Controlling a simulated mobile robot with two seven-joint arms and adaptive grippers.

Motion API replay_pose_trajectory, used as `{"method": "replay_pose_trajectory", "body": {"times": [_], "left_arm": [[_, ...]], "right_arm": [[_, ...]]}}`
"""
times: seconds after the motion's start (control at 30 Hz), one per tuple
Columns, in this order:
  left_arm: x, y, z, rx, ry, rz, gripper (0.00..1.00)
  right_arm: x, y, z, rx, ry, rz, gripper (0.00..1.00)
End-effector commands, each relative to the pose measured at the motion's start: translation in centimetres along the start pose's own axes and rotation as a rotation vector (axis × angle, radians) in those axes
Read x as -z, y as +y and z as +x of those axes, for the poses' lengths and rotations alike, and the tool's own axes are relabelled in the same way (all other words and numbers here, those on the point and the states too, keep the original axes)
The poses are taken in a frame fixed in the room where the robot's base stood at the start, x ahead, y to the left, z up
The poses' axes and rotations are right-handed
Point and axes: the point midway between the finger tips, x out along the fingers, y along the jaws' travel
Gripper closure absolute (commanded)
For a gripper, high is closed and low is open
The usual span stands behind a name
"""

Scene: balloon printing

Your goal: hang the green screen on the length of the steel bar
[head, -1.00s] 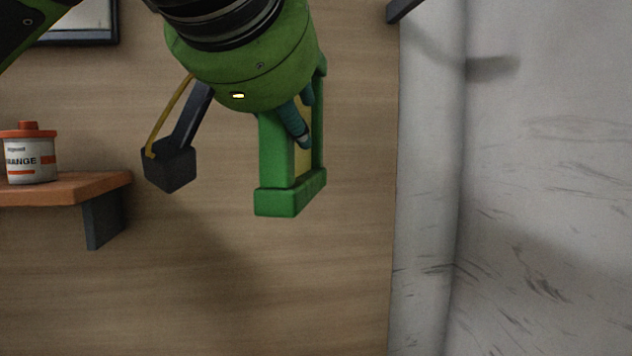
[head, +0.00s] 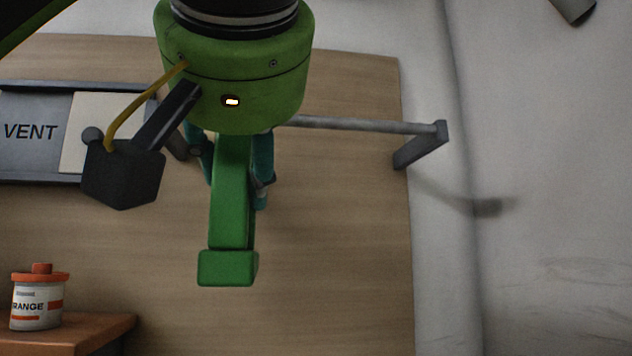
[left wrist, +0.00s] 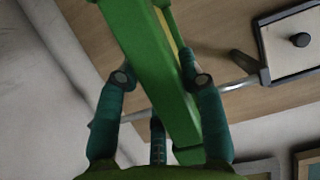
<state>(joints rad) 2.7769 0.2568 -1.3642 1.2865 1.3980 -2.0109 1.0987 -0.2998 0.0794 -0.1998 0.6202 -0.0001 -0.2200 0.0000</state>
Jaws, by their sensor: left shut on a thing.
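My left gripper (head: 237,175) is shut on the green screen (head: 230,215), a green frame with a thicker end bar. In the head view the screen hangs below the gripper, seen nearly edge-on. In the left wrist view the screen (left wrist: 150,65) lies between the teal fingers (left wrist: 160,85), with a strip of yellow mesh at its side. The steel bar (head: 365,125) runs along the wooden wall behind the gripper to an end bracket at right; its left part is hidden by the gripper. The bar also shows in the left wrist view (left wrist: 238,84), apart from the visible screen. My right gripper is not in view.
A VENT panel (head: 30,132) with a pale sliding plate is on the wall at left. A white and orange jar (head: 37,305) stands on a wooden shelf (head: 75,333) at lower left. A pale wall (head: 550,180) bounds the right side. The wall area below the bar is clear.

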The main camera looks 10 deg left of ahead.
Motion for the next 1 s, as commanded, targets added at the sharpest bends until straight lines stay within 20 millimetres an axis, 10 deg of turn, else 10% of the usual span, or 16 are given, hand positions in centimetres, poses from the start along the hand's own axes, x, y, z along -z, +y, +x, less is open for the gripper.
{"method": "replay_pose_trajectory", "body": {"times": [0.77, 1.0], "left_arm": [[2.6, 0.0, 5.7, -0.001, 0.002, -0.002, 1.00], [0.3, 0.0, 6.5, -0.002, 0.002, -0.001, 1.00]], "right_arm": [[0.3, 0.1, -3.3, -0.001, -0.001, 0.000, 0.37], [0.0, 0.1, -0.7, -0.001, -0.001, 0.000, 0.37]]}}
